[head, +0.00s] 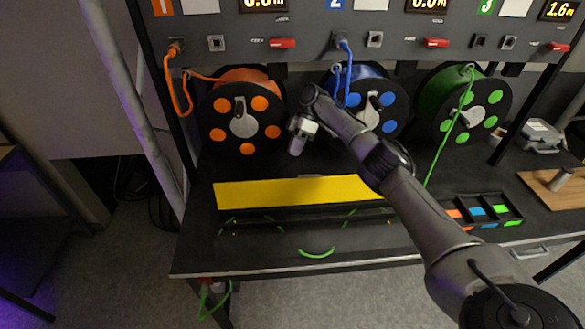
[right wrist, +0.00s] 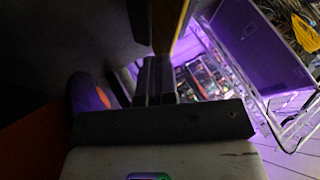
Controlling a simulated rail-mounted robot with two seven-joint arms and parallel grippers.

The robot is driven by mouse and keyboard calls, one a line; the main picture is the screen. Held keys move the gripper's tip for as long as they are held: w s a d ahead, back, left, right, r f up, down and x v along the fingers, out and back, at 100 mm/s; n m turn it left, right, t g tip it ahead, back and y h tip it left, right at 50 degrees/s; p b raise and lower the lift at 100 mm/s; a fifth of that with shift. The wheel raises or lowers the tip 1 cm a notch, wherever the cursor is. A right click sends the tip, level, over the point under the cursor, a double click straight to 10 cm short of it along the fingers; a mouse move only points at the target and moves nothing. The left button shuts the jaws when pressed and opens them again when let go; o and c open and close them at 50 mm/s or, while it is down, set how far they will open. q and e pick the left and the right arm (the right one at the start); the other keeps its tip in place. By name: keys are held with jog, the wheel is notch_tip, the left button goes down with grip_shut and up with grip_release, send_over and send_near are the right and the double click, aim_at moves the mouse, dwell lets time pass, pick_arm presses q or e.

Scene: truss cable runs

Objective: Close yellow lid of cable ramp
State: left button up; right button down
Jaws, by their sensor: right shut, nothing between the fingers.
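The yellow lid (head: 285,192) of the cable ramp stands tilted up as a long strip on the bench. The dark ramp base (head: 290,221) lies along its front, with small green marks on it. My right gripper (head: 296,149) is just behind the lid's upper edge in the head view, near its middle, and looks apart from it. Its fingers (right wrist: 156,80) are shut and empty in the right wrist view. A yellow-orange edge (right wrist: 180,25) shows just beyond them there; I cannot tell if they touch it. My left gripper is not in view.
Orange (head: 241,115), blue (head: 368,98) and green (head: 467,103) cable reels stand behind the lid. A green cable (head: 441,150) hangs down near the lid's right end. A sorting tray (head: 484,211) is at the right. My right forearm crosses over the lid's right end.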

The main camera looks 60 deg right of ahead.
send_near(278, 193)
notch_tip(278, 193, down, 4)
jog(key=a, duration=0.2)
jog(key=shift+w+a+f, duration=0.1)
jog(key=shift+w+f, duration=0.05)
jog(key=shift+w, duration=0.05)
jog(key=shift+a, duration=0.1)
